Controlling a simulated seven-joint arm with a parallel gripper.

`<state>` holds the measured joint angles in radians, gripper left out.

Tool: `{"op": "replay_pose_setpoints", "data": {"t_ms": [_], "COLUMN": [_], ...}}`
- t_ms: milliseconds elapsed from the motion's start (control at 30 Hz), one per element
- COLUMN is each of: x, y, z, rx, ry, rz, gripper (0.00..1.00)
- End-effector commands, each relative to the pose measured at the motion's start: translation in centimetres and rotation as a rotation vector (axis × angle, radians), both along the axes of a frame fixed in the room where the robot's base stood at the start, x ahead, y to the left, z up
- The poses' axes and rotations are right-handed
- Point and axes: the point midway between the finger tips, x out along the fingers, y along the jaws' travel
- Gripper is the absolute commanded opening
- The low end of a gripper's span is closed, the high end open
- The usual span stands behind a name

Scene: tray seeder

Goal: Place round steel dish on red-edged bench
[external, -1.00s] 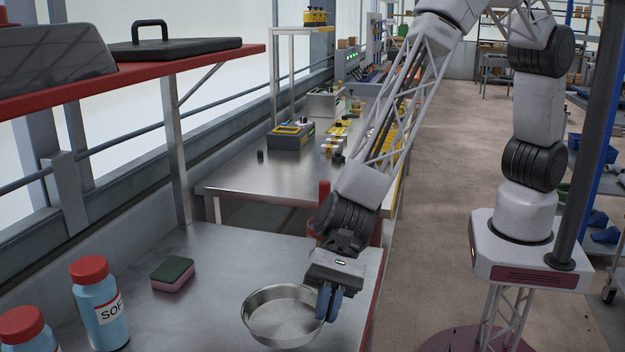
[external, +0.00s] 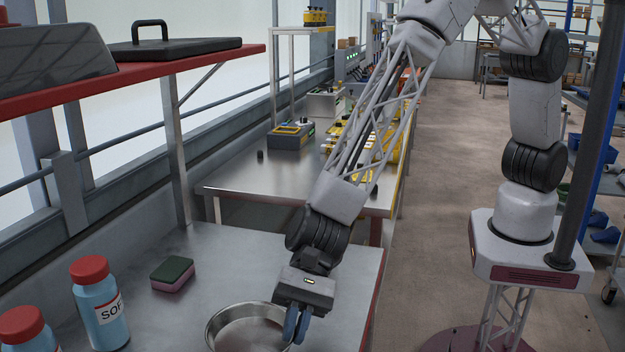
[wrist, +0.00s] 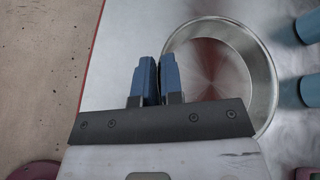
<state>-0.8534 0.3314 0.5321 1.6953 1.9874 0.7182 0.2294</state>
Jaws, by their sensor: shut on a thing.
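The round steel dish (external: 248,335) is over the near part of the red-edged bench (external: 225,265), cut off by the bottom of the external view. My gripper (external: 297,325) is shut on the dish's right rim, its blue fingers pointing down. In the wrist view, the fingers (wrist: 152,78) are close together at the left rim of the dish (wrist: 215,68). The dish looks level and empty. I cannot tell whether its base touches the bench top. The bench's red edge (wrist: 94,70) runs left of the fingers in the wrist view.
Blue bottles with red caps (external: 99,305) stand at the left of the bench. A green and pink sponge (external: 172,274) lies behind them. A red-edged shelf (external: 130,75) overhangs the left side. Bench top between sponge and dish is clear.

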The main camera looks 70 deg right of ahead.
Motion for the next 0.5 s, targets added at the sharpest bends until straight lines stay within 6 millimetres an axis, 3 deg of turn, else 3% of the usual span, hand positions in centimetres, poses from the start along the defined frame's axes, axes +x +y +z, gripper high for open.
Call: {"op": "replay_pose_setpoints", "data": {"t_ms": [500], "x": [0.0], "y": [0.0], "z": [-3.5], "rx": [0.001], "ry": [0.0], "rz": [0.0], "gripper": [0.0]}}
